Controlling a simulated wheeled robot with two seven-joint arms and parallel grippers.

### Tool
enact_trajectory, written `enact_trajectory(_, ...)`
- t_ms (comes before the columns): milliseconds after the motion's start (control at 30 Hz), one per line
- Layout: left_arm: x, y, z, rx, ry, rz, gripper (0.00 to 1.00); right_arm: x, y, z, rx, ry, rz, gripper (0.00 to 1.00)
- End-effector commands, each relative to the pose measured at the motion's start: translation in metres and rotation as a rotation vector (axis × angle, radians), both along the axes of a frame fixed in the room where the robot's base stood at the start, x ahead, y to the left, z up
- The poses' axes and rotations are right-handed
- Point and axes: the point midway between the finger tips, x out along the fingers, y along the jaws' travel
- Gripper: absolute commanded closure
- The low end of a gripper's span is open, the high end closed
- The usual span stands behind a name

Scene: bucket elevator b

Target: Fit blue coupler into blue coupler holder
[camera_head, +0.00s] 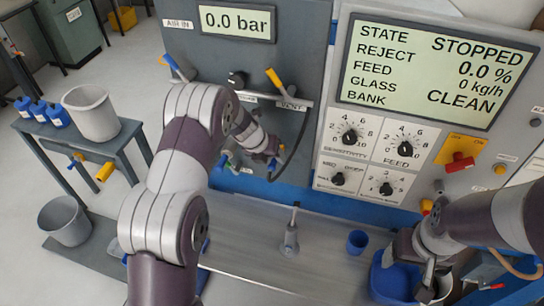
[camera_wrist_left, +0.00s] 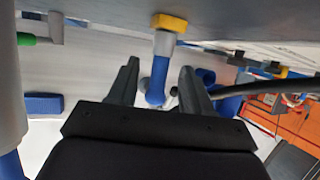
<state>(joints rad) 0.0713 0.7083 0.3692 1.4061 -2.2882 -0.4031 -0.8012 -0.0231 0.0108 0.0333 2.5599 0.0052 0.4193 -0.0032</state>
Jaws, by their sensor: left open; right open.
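My left gripper (camera_head: 274,156) is at the lower part of the left panel, beside the end of a black hose. In the left wrist view its two fingers (camera_wrist_left: 155,85) are apart. A blue cylindrical piece (camera_wrist_left: 156,85), which looks like the blue coupler, shows between them on a grey stem with a yellow end. I cannot tell whether the fingers touch it. The black hose (camera_wrist_left: 245,92) runs off to the right there. I cannot clearly make out the blue coupler holder. My right gripper (camera_head: 412,262) is open at the lower right, by a blue container.
The control panel (camera_head: 372,150) stands behind a grey bench top (camera_head: 260,235). A side table (camera_head: 75,140) with a grey bucket (camera_head: 90,112) stands left.

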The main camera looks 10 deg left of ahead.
Motion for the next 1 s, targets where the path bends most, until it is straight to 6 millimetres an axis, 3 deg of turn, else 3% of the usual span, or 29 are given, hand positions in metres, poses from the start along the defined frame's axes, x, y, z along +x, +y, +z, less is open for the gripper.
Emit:
enact_trajectory(500, -0.041, 0.031, 0.099, 0.001, -0.004, 0.001, 0.5, 0.0, 0.0, -0.027, 0.0, 0.0, 0.0, 0.29)
enact_trajectory(667, -0.046, 0.034, 0.11, 0.0, -0.002, 0.002, 0.5, 0.0, 0.0, -0.027, 0.0, 0.0, 0.0, 0.29)
enact_trajectory(1000, -0.046, 0.034, 0.111, 0.001, -0.001, 0.001, 0.5, 0.0, 0.0, -0.027, 0.0, 0.0, 0.0, 0.29)
